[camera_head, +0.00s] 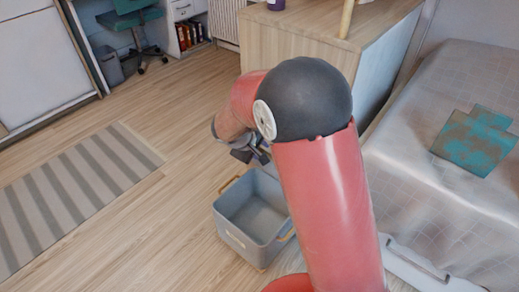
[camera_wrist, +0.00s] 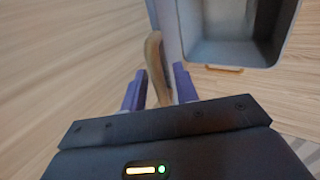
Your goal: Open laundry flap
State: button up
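No part clearly recognisable as the laundry flap shows in either view. In the wrist view, a curved wooden handle (camera_wrist: 154,60) lies between the two purple fingertips of my gripper (camera_wrist: 160,84). The fingers are apart, with gaps beside the handle; I cannot tell whether either touches it. What the handle is fixed to is unclear. In the head view, my gripper (camera_head: 250,153) is partly hidden by my red arm, near the wooden cabinet (camera_head: 268,45) and above the far side of the grey bin.
The open, empty-looking grey bin (camera_head: 229,234) stands on the floor below my gripper; it also shows in the wrist view (camera_wrist: 185,25). A bed (camera_head: 425,130) is at the right. A striped rug (camera_head: 75,190) lies left, with bare floor between it and the bin.

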jog(key=v, duration=0.7)
jog(key=shift+s+r, duration=0.2)
jog(key=shift+r, duration=0.1)
jog(key=shift+a, duration=0.15)
jog(key=s+d+r+m, duration=0.3)
jog(key=s+d+r, duration=0.25)
jog(key=d, duration=0.25)
jog(key=s+d+r+m+y, duration=0.2)
jog(key=s+d+r+m, duration=0.1)
jog(key=s, duration=0.6)
jog(key=s+d+r+m+y, duration=0.2)
jog(key=s+d, duration=0.4)
jog(key=s, duration=0.4)
jog(key=shift+s+d+r+m+y, duration=0.15)
jog(key=shift+d+r+m+y, duration=0.15)
jog(key=shift+r+m, duration=0.5)
jog(key=shift+d+f+m, duration=0.1)
jog(key=shift+f+m, duration=0.1)
jog(key=shift+m, duration=0.1)
